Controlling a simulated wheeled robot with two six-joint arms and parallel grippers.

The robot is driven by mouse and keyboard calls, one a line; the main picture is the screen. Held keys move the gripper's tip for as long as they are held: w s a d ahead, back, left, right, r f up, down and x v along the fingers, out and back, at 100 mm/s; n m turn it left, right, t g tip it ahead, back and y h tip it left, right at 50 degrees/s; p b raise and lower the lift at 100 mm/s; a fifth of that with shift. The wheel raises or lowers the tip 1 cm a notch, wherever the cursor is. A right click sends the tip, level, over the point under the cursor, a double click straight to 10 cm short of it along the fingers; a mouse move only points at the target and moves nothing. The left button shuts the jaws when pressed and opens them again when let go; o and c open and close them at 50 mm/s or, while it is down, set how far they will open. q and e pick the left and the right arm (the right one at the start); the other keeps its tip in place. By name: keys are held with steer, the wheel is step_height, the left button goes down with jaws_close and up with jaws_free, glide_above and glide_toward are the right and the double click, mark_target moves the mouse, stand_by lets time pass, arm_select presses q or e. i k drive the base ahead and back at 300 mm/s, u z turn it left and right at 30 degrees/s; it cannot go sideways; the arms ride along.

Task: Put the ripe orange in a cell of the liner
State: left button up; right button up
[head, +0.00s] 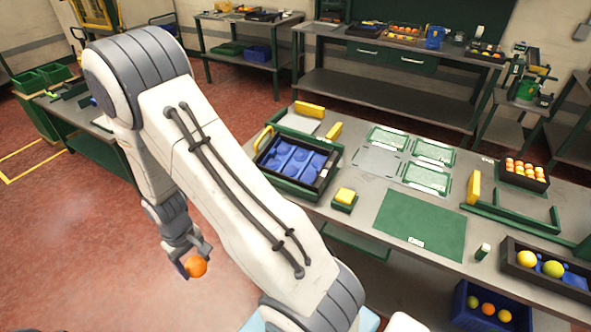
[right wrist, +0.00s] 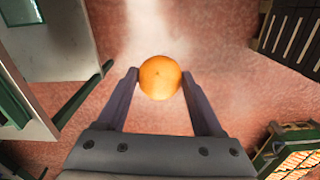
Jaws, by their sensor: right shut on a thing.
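My right gripper (head: 190,266) is shut on the ripe orange (head: 198,267), low over the red floor and left of the workbench. In the right wrist view, the orange (right wrist: 160,77) sits between the two fingertips of the right gripper (right wrist: 160,84), with floor behind it. The blue liner (head: 291,163) lies in a dark crate (head: 329,174) with a yellow handle, at the left end of the bench. Its visible cells look empty. My right arm crosses in front of part of the view. My left gripper is not in view.
A dark box (head: 516,262) with yellow-green fruit stands at the right. A blue bin (head: 461,305) with fruit is below.

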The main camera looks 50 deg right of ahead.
mark_target(309, 182)
steer(key=u, duration=0.05)
steer(key=i, duration=1.75)
steer(key=z, duration=2.65)
steer(key=i, duration=0.5)
steer(key=z, duration=0.1)
